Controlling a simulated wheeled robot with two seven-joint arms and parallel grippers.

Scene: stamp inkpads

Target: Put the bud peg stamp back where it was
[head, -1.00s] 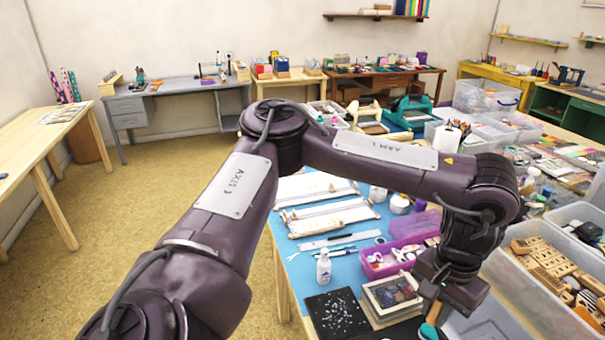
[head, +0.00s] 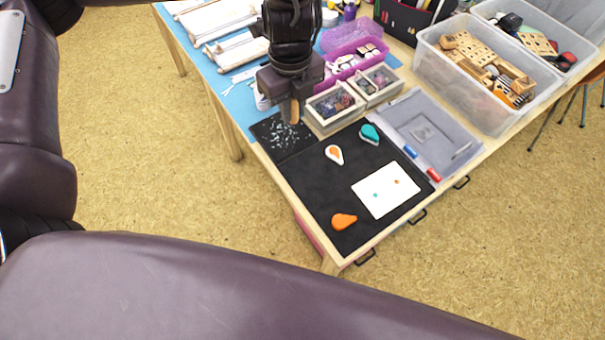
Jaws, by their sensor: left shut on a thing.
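My left gripper (head: 290,108) hangs down over the back left of the work area, shut on a small wooden peg stamp (head: 295,113). The stamp's lower end is too small to read, so I cannot tell its motif or whether it touches anything. It is beside a wooden box (head: 317,121) and above or near a speckled black sheet (head: 272,145). On the black mat (head: 310,190) lie a teal drop-shaped inkpad (head: 370,133), a white and orange one (head: 334,154) and an orange one (head: 343,221). My right gripper is out of view.
A second wooden box (head: 377,83), a grey tray (head: 410,113) and a clear bin (head: 470,95) of wooden blocks stand to the right. A purple box (head: 345,63) is behind. Blue and red markers (head: 433,174) lie by the card. The mat's front is open.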

